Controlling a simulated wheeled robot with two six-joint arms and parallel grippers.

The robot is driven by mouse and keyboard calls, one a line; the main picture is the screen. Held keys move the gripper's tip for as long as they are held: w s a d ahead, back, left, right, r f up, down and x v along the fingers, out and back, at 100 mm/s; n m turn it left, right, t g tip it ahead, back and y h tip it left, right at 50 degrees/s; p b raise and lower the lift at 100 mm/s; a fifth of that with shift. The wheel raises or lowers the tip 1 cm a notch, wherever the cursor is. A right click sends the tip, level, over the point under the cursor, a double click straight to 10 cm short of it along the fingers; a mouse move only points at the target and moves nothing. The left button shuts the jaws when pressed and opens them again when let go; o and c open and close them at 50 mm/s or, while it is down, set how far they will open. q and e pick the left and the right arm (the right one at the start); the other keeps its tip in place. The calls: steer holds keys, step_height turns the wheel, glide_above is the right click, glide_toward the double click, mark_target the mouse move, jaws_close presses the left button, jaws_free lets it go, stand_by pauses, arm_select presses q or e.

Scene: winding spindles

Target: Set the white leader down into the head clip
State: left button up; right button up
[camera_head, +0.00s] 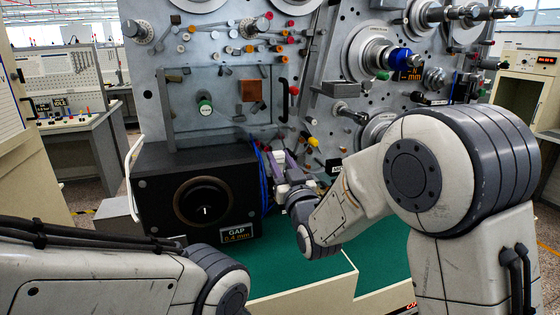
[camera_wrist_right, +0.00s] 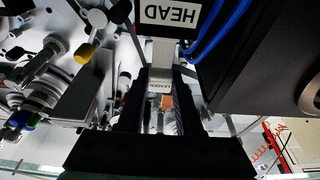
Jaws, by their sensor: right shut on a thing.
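In the right wrist view the white leader (camera_wrist_right: 161,52), a pale strip with LEADER printed on it, lies between the two dark fingers of my right gripper (camera_wrist_right: 161,82). The gripper is shut on it. The strip's far end reaches up to a black plate lettered HEAD (camera_wrist_right: 170,13), which shows upside down. I cannot tell whether the strip touches the head clip there, and the clip's jaws are not clear. In the head view my right gripper (camera_head: 286,166) is beside the right side of the black box. My left arm comes in at the lower left; its gripper is out of frame.
A black box (camera_head: 155,200) with a round dial and a GAP label (camera_head: 238,234) stands left of the right gripper. Blue cables (camera_head: 264,180) run along its side. A grey panel (camera_head: 225,100) with many spindles and knobs rises behind. The green worktop (camera_head: 300,265) in front is clear.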

steer(key=o, duration=1.1)
steer(key=shift+c, duration=0.2)
steer(key=b+v, duration=0.4)
steer(key=v, duration=0.6)
steer(key=shift+s, duration=0.2)
steer(key=shift+d, duration=0.1)
